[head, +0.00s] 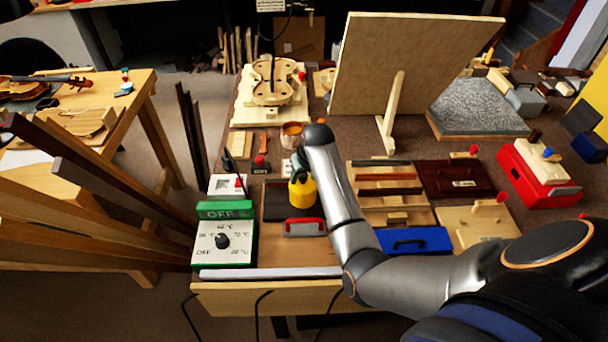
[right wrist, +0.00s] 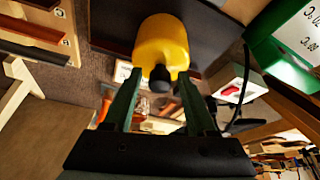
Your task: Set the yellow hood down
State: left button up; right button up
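The yellow hood (head: 302,190) is a small rounded yellow cap at the middle of the bench. It appears to stand on a dark mat (head: 276,204), though its contact with the mat is hidden. In the right wrist view the hood (right wrist: 162,42) shows its black knob (right wrist: 160,79) pointing toward my gripper. My right gripper (right wrist: 160,74) is open, with the knob between its two fingertips and a gap showing on each side. In the head view my right gripper (head: 299,167) is just above the hood, partly hidden by my wrist. My left gripper is not in view.
A red-handled block (head: 305,228) lies just in front of the hood. A green-and-white dial box (head: 224,240) stands at left, and a blue case (head: 413,241) at right. Tall dark strips stand left of the bench.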

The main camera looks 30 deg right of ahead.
jog(key=shift+r, duration=0.45)
jog(key=v, duration=1.1)
jog(key=shift+s+a+r, duration=0.1)
jog(key=shift+s+r, duration=0.1)
jog(key=shift+s, duration=0.1)
jog(key=shift+f, duration=0.1)
jog(key=s+a+f+n+y, duration=0.15)
jog(key=s+a+f, duration=0.4)
jog(key=s, duration=0.75)
jog(key=s+a+f+n, duration=0.3)
jog(key=s+a+f, duration=0.25)
jog(key=s, duration=0.85)
jog(key=w+a+f+t, duration=0.1)
jog(key=f, duration=0.2)
jog(key=w+a+f+t+y, duration=0.1)
jog(key=w+a+f+t, duration=0.1)
jog(key=f, duration=0.1)
jog(key=w+a+f+t, duration=0.1)
jog(key=a+f, duration=0.1)
jog(key=f, duration=0.2)
jog(key=shift+w+t+y, duration=0.35)
jog(key=shift+w+t, duration=0.05)
